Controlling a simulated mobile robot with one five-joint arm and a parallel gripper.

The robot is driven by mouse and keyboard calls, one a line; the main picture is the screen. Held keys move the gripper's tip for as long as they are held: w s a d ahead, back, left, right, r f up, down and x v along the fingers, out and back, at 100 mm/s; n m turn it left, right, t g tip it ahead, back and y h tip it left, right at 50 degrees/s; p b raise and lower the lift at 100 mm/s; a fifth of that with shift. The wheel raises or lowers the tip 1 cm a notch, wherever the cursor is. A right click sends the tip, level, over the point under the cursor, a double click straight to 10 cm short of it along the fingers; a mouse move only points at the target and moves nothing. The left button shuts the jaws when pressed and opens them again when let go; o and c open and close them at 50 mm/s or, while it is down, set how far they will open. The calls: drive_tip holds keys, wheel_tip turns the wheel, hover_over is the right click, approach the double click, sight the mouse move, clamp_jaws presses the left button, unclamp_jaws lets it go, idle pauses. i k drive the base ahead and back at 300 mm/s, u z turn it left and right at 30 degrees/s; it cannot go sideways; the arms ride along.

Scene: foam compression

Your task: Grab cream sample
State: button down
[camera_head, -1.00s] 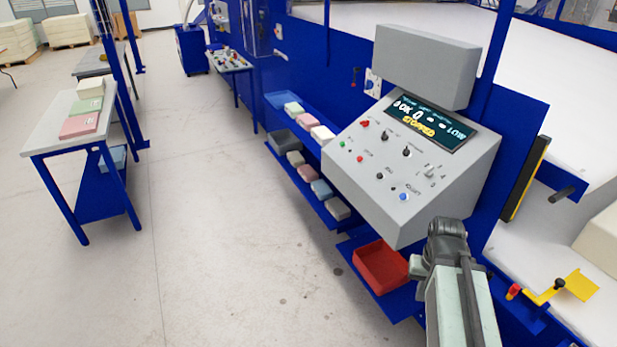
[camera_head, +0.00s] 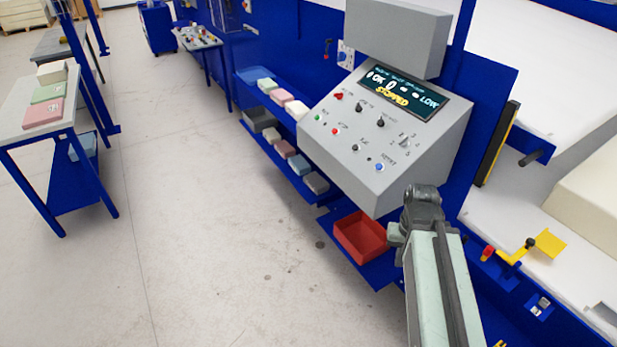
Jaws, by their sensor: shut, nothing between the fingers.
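A cream block (camera_head: 52,72) lies on the left table, behind a green block (camera_head: 48,92) and a pink block (camera_head: 43,112). Another pale cream block (camera_head: 297,110) sits at the near end of the upper blue wall shelf, beside a pink block (camera_head: 281,97) and a green one (camera_head: 267,86). A beige block (camera_head: 271,135) sits on the lower shelf. My arm rises from the bottom right, in front of the grey control console. My gripper is not visible, and no block shows in contact with my arm.
The console (camera_head: 385,150) juts out near my arm; its screen reads STOPPED. A red tray (camera_head: 361,236) sits low beneath it. Lower-shelf blocks stand next to a dark grey bin (camera_head: 258,119). Open floor (camera_head: 190,200) lies between the left table (camera_head: 15,105) and the shelves.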

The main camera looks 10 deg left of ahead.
sight(273, 136)
drive_tip(key=z, duration=0.4)
drive_tip(key=k, duration=0.25)
drive_tip(key=u, duration=1.4)
drive_tip(key=i, duration=1.75)
drive_tip(key=u, duration=0.55)
drive_tip(key=i, duration=2.15)
drive_tip(key=z, duration=0.35)
drive_tip(key=i, duration=0.65)
drive_tip(key=z, duration=0.25)
drive_tip(key=k, duration=0.75)
drive_tip(key=z, duration=0.3)
drive_tip(key=i, duration=0.2)
drive_tip(key=u, duration=0.15)
